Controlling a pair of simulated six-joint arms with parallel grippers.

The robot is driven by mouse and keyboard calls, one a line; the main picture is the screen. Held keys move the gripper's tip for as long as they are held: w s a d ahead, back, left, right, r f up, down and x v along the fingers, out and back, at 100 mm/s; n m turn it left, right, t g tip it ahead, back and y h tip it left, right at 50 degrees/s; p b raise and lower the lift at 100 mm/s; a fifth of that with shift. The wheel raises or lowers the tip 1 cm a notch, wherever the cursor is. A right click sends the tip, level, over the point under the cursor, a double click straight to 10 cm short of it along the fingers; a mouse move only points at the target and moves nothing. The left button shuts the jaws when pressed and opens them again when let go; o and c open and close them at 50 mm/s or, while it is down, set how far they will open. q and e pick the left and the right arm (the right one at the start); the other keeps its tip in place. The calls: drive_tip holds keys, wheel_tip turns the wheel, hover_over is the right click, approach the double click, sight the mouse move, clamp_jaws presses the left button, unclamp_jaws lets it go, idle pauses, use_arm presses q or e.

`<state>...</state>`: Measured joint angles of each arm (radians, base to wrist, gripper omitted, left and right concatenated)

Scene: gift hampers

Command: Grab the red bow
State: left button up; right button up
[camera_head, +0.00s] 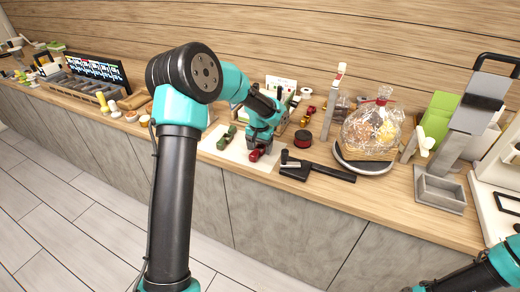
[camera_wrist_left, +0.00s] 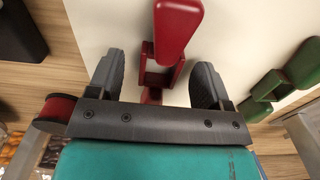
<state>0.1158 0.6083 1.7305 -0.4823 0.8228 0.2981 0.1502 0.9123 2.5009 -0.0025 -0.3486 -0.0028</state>
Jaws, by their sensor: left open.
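The red bow (camera_head: 256,153) lies on a white mat at the front of the counter, partly hidden by my left gripper (camera_head: 261,146) in the head view. In the left wrist view the red bow (camera_wrist_left: 177,25) has two lobes joined by an open loop. My left gripper (camera_wrist_left: 158,78) is open, with one finger on each side of the bow's middle and lower lobe. I see gaps between both fingers and the bow. Only a part of my right arm shows at the bottom right of the head view; its gripper is not in view.
A green bow (camera_head: 226,138) lies left of the red bow, also on the white mat (camera_head: 211,147). A dark red ribbon spool (camera_head: 303,139) and a black tool (camera_head: 318,169) are to the right. A wrapped hamper (camera_head: 372,128) stands farther right on a round stand.

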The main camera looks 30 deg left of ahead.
use_arm(q)
drive_tip(key=shift+f, duration=0.3)
drive_tip(key=shift+c, duration=0.2)
drive_tip(key=c, duration=1)
drive_tip(key=shift+o, duration=0.2)
drive_tip(key=shift+r, duration=0.1)
drive_tip(key=shift+r, duration=0.4)
wheel_tip(320, 180, up, 3)
drive_tip(key=shift+f, duration=0.15)
drive_tip(key=s+d+r, duration=0.1)
drive_tip(key=s+d, duration=0.7)
drive_tip(key=s, duration=0.5)
drive_tip(key=shift+s+d+r, duration=0.15)
drive_tip(key=shift+s+d, duration=0.1)
drive_tip(key=shift+s, duration=0.05)
